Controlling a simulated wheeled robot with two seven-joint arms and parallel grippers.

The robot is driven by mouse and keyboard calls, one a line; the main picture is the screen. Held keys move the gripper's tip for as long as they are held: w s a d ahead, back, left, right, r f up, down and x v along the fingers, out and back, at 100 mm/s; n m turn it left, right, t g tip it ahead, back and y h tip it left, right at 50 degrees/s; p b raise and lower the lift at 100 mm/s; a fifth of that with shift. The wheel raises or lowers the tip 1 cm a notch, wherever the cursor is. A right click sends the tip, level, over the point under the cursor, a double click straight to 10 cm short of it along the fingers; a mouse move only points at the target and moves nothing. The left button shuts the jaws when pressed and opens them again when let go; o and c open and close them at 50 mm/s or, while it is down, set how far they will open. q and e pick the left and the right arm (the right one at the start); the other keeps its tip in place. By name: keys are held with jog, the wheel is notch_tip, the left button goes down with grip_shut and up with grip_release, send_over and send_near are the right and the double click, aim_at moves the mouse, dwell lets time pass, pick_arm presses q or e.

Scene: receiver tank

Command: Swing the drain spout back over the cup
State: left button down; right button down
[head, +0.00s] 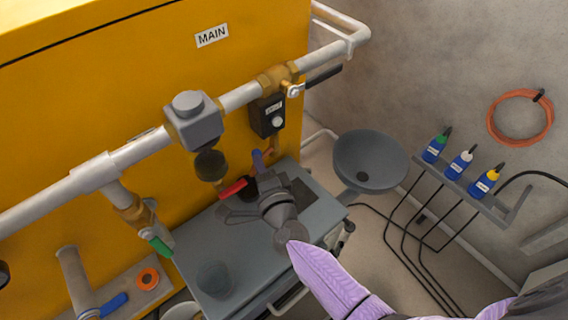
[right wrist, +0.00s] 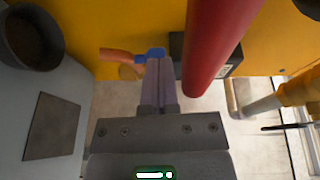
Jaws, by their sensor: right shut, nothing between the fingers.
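The drain spout (right wrist: 118,54), a short orange-copper tube with a blue sleeve (right wrist: 155,54), shows in the right wrist view, pointing left from the sleeve. My left gripper is out of view.
A red lever (head: 233,188) is beside the right gripper and looms in the wrist view (right wrist: 213,45). The yellow tank (head: 120,90), white pipe and black box (head: 267,115) are behind. A grey funnel (head: 370,160) is at right. The cart top (head: 190,250) has bare room.

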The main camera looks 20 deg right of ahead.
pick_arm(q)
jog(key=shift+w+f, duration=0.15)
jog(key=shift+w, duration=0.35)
pick_arm(e)
jog(key=shift+w+a, duration=0.25)
jog(key=shift+a, duration=0.1)
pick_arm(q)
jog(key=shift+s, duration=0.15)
